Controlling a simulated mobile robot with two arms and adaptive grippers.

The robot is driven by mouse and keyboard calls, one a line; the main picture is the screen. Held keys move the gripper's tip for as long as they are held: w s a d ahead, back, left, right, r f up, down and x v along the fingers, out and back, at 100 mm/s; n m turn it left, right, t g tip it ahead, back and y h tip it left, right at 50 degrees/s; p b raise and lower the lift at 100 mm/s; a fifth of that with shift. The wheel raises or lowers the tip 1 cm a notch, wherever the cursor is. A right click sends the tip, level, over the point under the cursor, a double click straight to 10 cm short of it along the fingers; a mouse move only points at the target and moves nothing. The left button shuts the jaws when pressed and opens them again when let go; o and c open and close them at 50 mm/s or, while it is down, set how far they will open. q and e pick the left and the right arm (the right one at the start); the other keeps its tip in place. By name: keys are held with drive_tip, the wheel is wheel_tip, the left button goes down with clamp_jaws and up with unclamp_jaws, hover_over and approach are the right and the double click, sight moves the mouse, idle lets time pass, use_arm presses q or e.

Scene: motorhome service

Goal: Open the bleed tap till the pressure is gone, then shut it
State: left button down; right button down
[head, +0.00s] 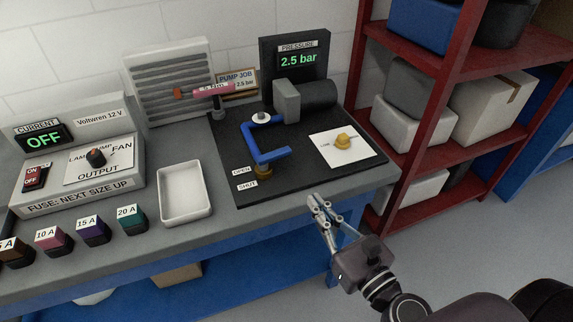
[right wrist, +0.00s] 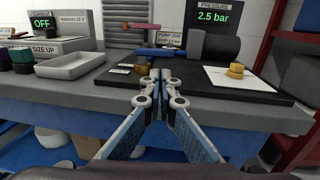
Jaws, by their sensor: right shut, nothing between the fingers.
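The bleed tap (head: 263,172) is a small brass fitting near the front of the dark board, at the end of blue pipework (head: 250,142). Labels OPEN (head: 242,170) and SHUT (head: 247,185) lie left of it. A blue bar extends right above the brass; I cannot tell whether it is the tap's handle or pipe. The pressure display (head: 299,60) reads 2.5 bar. My right gripper (head: 320,204) is shut and empty, in front of the board's front edge, apart from the tap. In the right wrist view the brass (right wrist: 142,69) shows just beyond the fingertips. My left gripper is out of view.
A white card (head: 356,155) with a brass knob (head: 343,140) lies on the board's right. A white tray (head: 185,192), fuses and a power supply (head: 75,160) are left. A red shelf (head: 400,125) rises at right.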

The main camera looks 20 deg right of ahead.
sight(281, 157)
drive_tip(key=w+p, duration=0.1)
drive_tip(key=w, duration=0.3)
drive_tip(key=w+a+p, duration=0.1)
drive_tip(key=w+p, duration=0.1)
drive_tip(key=w, duration=0.2)
drive_tip(key=w+a+p, duration=0.1)
drive_tip(key=w+p, duration=0.1)
drive_tip(key=w, duration=0.2)
drive_tip(key=shift+w, duration=0.85)
